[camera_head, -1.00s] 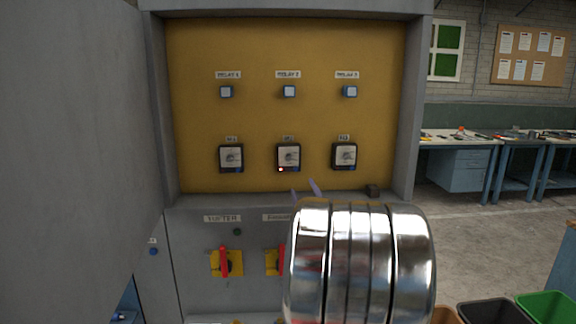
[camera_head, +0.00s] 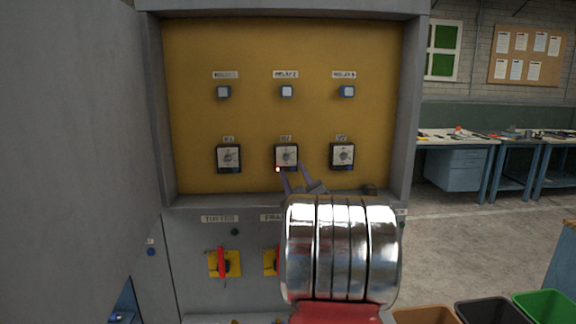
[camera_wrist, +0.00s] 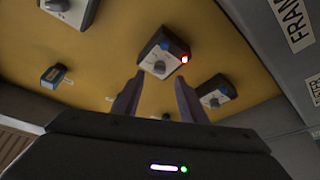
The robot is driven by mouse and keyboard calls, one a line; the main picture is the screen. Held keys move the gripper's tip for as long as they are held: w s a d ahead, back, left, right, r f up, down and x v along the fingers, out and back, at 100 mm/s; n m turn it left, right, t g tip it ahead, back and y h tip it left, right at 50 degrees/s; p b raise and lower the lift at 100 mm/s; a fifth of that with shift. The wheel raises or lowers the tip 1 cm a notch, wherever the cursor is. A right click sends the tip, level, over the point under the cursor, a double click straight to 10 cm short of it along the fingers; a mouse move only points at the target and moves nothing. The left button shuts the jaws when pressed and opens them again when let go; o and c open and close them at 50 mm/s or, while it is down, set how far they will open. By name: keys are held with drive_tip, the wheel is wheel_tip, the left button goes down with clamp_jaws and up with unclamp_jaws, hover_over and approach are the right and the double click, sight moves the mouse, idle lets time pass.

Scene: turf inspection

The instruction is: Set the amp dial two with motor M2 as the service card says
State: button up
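The middle dial (camera_head: 286,156), under a small label that seems to read M2, is a dark box with a pale face and round knob on the yellow panel (camera_head: 385,120). A red light glows at its lower left corner. The dial also shows in the wrist view (camera_wrist: 160,60), just beyond my fingertips. My gripper (camera_head: 293,170) is open, its two purple-grey fingers apart, just below and in front of this dial; it also shows in the wrist view (camera_wrist: 158,78) with nothing between the fingers. The pointer setting is too small to read. I see no readable service card.
Similar dials sit left (camera_head: 229,158) and right (camera_head: 342,155). Relay buttons (camera_head: 287,91) line the row above. Red-handled switches (camera_head: 222,262) are below the panel's ledge. A grey cabinet side (camera_head: 70,130) fills the left. Workbenches and bins stand at right.

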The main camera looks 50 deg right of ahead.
sight(287, 160)
drive_tip(key=shift+x, duration=2.6)
drive_tip(key=shift+c, duration=0.3)
clamp_jaws()
drive_tip(key=shift+a, duration=0.3)
drive_tip(key=shift+d, duration=0.2)
